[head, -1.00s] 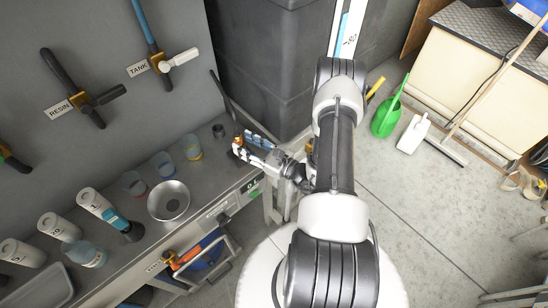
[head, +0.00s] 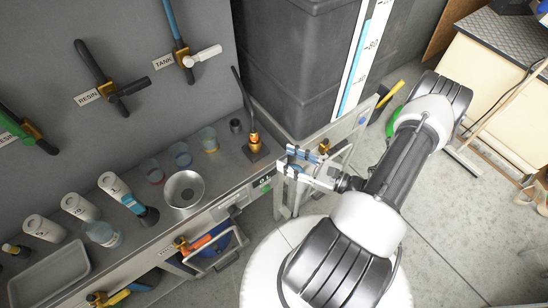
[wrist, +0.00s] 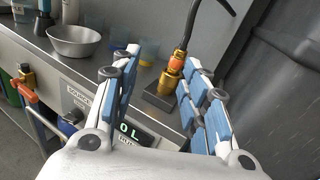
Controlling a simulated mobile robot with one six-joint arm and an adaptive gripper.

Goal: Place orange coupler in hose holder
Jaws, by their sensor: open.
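The orange coupler (head: 254,140), brass with an orange band, stands upright on the end of a black hose in the dark square hose holder (head: 262,155) at the bench's right end. In the wrist view the coupler (wrist: 174,72) and the holder's dark base (wrist: 158,102) show beyond my fingers, near the right one. How deep the coupler sits is hard to tell. My gripper (head: 291,159) is open and empty, to the right of the holder and apart from the coupler. Its blue-padded fingers spread wide in the wrist view (wrist: 153,76).
A metal bowl (head: 184,190), several cups and bottles stand on the bench (head: 222,178) left of the holder. A large dark tank (head: 300,70) rises behind it. Labelled valves hang on the wall. Open floor lies to the right.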

